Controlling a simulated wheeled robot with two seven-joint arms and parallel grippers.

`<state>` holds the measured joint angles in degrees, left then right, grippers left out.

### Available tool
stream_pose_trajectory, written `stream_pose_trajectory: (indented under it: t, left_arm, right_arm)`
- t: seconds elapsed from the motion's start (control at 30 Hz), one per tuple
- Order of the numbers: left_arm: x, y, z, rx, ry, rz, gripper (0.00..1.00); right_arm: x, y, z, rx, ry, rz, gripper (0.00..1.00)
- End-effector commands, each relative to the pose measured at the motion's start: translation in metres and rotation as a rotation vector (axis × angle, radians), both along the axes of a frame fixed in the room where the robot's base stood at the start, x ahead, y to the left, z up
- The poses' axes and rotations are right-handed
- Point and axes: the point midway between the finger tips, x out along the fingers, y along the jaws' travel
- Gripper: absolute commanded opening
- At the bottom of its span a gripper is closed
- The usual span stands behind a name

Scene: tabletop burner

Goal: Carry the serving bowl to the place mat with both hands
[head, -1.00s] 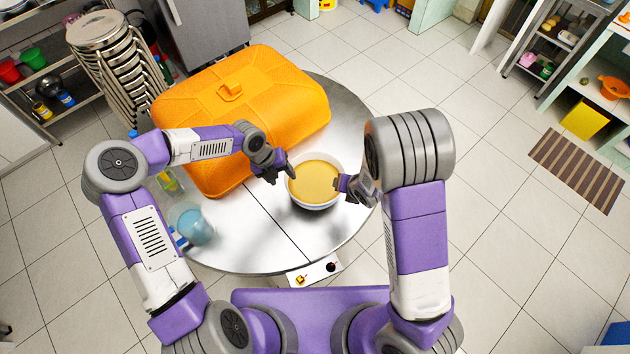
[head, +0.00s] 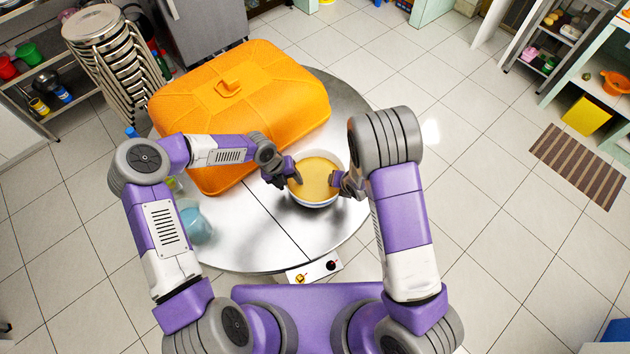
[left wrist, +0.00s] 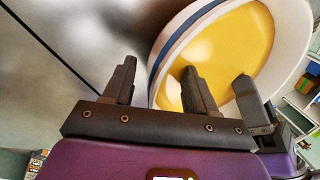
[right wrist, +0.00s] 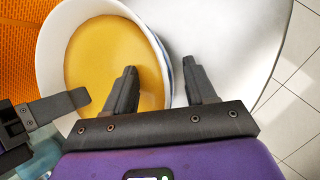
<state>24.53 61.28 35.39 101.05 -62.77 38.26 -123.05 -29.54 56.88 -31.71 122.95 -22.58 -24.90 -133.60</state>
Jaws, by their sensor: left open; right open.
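The serving bowl (head: 318,198) is white with a blue band and holds a yellow-orange filling. It stands upright on the round metal table. My left gripper (head: 291,176) is open at the bowl's left rim. In the left wrist view, one finger is outside the bowl (left wrist: 230,50) and the other overlaps its inside. My right gripper (head: 346,183) is open at the right rim. In the right wrist view, its fingers straddle the bowl wall (right wrist: 168,72), one over the filling and one outside. Contact cannot be told. I cannot make out a place mat on the table.
A large orange lidded box (head: 235,110) covers the table's back left, close to the bowl. A blue translucent jug (head: 195,225) stands at the left edge, partly behind my left arm. The metal table (head: 270,240) is bare in front of the bowl. A striped mat (head: 578,165) lies on the floor.

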Motion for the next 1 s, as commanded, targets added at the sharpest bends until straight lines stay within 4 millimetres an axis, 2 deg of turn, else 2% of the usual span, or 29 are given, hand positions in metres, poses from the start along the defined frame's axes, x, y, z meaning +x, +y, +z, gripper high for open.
stream_pose_trajectory:
  t: [0.13, 0.43, 0.7, 0.8, 1.0]
  left_arm:
    - [-0.0001, -0.0026, -0.0084, 0.0, 0.001, 0.0, 0.57]
    - [0.0001, -0.0028, -0.0093, 0.0, 0.0, 0.001, 0.55]
    - [0.0001, -0.0028, -0.0091, 0.0, 0.0, 0.0, 0.14]
    - [0.0001, -0.003, -0.009, -0.001, 0.0, 0.0, 0.0]
    - [0.0001, -0.0031, -0.0089, -0.001, 0.0, 0.0, 0.0]
  right_arm:
    - [0.004, 0.0017, -0.0077, 0.001, 0.001, 0.001, 0.56]
    - [0.0047, 0.0019, -0.0083, 0.001, 0.0, 0.0, 0.54]
    - [0.0046, 0.0019, -0.0081, 0.001, 0.0, 0.0, 0.13]
    - [0.0046, 0.0021, -0.0081, 0.001, 0.0, 0.0, 0.0]
    - [0.0047, 0.0022, -0.0079, 0.002, 0.0, 0.001, 0.0]
